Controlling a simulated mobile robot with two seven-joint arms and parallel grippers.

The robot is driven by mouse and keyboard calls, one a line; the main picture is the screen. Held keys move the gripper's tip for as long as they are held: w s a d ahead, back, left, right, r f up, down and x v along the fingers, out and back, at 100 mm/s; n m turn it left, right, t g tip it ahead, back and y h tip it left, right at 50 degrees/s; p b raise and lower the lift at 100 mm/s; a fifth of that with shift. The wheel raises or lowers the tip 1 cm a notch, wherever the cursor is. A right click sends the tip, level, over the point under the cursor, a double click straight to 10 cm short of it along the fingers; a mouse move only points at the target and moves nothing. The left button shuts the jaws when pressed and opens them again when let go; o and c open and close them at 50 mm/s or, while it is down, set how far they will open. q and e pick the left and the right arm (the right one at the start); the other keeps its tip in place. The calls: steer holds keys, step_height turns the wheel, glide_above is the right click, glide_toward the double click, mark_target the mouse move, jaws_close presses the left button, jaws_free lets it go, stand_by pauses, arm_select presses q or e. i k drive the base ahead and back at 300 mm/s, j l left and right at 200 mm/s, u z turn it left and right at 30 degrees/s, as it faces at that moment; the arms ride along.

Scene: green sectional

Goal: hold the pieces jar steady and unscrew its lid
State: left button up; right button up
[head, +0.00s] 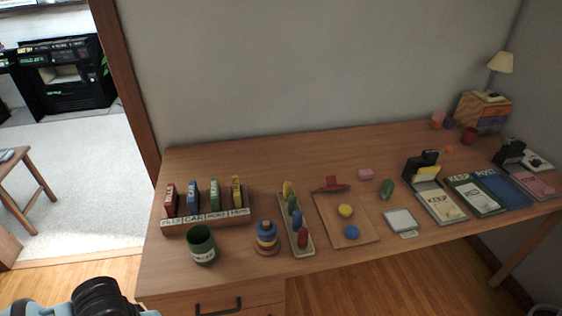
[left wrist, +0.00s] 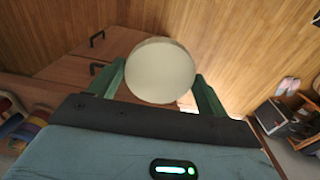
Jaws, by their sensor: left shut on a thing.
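In the left wrist view, a round pale cream disc (left wrist: 160,70) fills the space between my left gripper's green fingers. It looks like the flat end of the pieces jar; its sides are hidden, so I cannot tell whether the face is the lid. My left gripper (left wrist: 160,84) is shut on it, a finger on each side, off the desk with wooden floor behind. In the head view only part of my left arm shows at the lower left; neither the jar nor the fingers show there. My right gripper is in neither view.
A wooden desk (head: 240,170) holds a labelled rack (head: 207,222) with coloured boxes, a green cup (head: 201,245), a ring stacker (head: 267,238), a peg tray (head: 308,245), and a board (head: 335,232). Card mats and a lamp (head: 499,63) are at right. The desk's back middle is clear.

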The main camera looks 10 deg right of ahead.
mark_target(199, 239)
steer(key=l+z, duration=0.15)
steer(key=z, duration=0.3)
steer(key=l+z, duration=0.1)
steer(key=z, duration=0.35)
steer(key=i+l+z, duration=0.15)
steer(key=z, duration=0.25)
steer(key=i+l+z, duration=0.1)
steer(key=i+z, duration=0.15)
steer(key=z, duration=0.15)
steer(key=i+u, duration=0.6)
